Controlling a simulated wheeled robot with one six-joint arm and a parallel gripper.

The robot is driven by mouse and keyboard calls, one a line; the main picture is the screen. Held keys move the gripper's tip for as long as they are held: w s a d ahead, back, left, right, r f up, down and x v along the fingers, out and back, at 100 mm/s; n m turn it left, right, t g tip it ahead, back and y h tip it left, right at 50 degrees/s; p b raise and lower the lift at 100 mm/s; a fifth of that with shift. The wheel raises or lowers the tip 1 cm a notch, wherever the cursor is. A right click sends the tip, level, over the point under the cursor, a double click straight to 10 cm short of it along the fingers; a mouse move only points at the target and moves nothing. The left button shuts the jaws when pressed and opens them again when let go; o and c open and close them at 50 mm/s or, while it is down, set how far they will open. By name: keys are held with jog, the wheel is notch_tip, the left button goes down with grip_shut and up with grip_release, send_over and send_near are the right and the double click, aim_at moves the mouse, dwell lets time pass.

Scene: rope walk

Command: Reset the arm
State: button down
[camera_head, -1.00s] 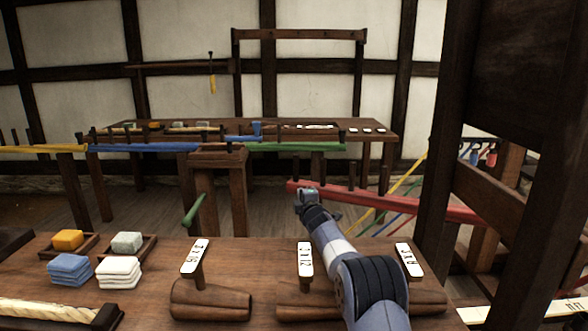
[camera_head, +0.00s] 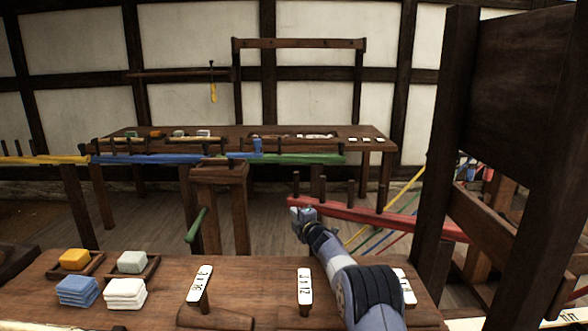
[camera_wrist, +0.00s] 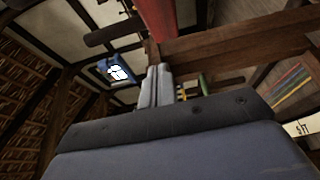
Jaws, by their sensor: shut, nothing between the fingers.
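My arm reaches forward over the near wooden bench on the right side of the head view. My gripper (camera_head: 297,212) is at its far end, beyond the bench's far edge, near the left end of a red beam (camera_head: 360,214). In the wrist view the fingers of my gripper (camera_wrist: 158,72) lie close together, with nothing seen between them. The red beam (camera_wrist: 158,25) shows past the fingertips there. I cannot tell the gap between gripper and beam.
The near bench (camera_head: 240,279) holds a yellow block (camera_head: 74,258), a pale block (camera_head: 132,261), blue cloths (camera_head: 78,291), white cloths (camera_head: 125,293) and upright labels (camera_head: 200,285). A dark post (camera_head: 447,150) stands close on the right. A long table (camera_head: 290,140) stands at the back.

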jog(key=shift+n+g+y, duration=0.4)
jog(key=shift+y, duration=0.3)
jog(key=shift+s+a, duration=0.2)
jog(key=shift+s, duration=0.7)
jog(key=shift+s+a, duration=0.25)
jog(key=shift+s, duration=0.65)
jog(key=shift+s+a, duration=0.2)
jog(key=shift+s, duration=0.7)
jog(key=shift+r, duration=0.1)
